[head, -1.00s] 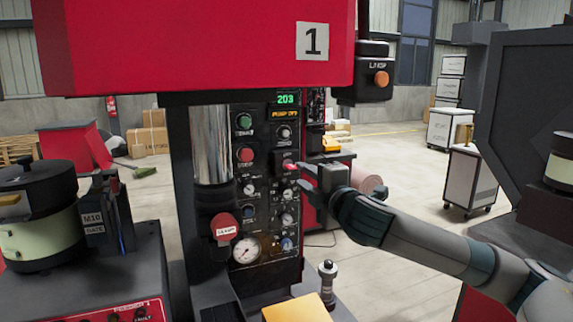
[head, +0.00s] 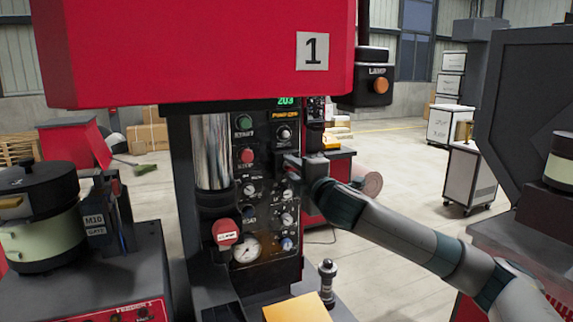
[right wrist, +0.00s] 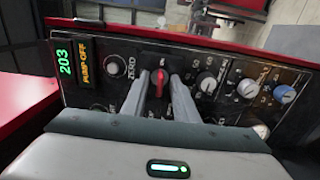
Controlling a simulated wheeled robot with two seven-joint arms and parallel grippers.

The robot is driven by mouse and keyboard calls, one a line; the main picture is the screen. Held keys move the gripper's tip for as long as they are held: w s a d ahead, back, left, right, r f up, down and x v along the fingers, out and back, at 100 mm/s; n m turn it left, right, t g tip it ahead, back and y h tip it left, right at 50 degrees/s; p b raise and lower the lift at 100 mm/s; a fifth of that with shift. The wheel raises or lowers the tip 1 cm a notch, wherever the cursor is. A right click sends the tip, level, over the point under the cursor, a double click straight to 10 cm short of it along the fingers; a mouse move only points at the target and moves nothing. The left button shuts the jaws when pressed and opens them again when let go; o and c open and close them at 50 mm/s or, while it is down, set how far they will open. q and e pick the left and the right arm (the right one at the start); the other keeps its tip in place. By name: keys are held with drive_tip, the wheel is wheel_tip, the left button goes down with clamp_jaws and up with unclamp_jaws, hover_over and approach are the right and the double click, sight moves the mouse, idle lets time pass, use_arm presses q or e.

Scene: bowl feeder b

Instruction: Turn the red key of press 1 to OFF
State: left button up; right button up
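Press 1 (head: 190,50) is a big red machine with a white "1" plate. Its black control panel (head: 262,178) carries buttons, dials and a gauge. In the right wrist view the red key (right wrist: 159,92) sits on a round black switch, its red bar roughly upright in the picture. My right gripper (head: 290,168) is at the panel's right edge and covers the key in the head view. In the right wrist view the right gripper's fingers (right wrist: 159,84) are apart, one on each side of the key. Contact cannot be made out. My left gripper is not in view.
A green display (right wrist: 65,60) reads 203, beside an amber one reading PUMP-OFF (right wrist: 88,63). A red button (head: 246,156) and a green button (head: 244,122) are left of the gripper. A lamp box (head: 376,78) hangs at the upper right.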

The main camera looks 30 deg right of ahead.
clamp_jaws()
drive_tip(key=shift+n+p, duration=1.7)
drive_tip(key=shift+p, duration=0.3)
drive_tip(key=shift+n+p, duration=0.7)
drive_tip(key=shift+n, duration=0.1)
drive_tip(key=shift+f, duration=0.1)
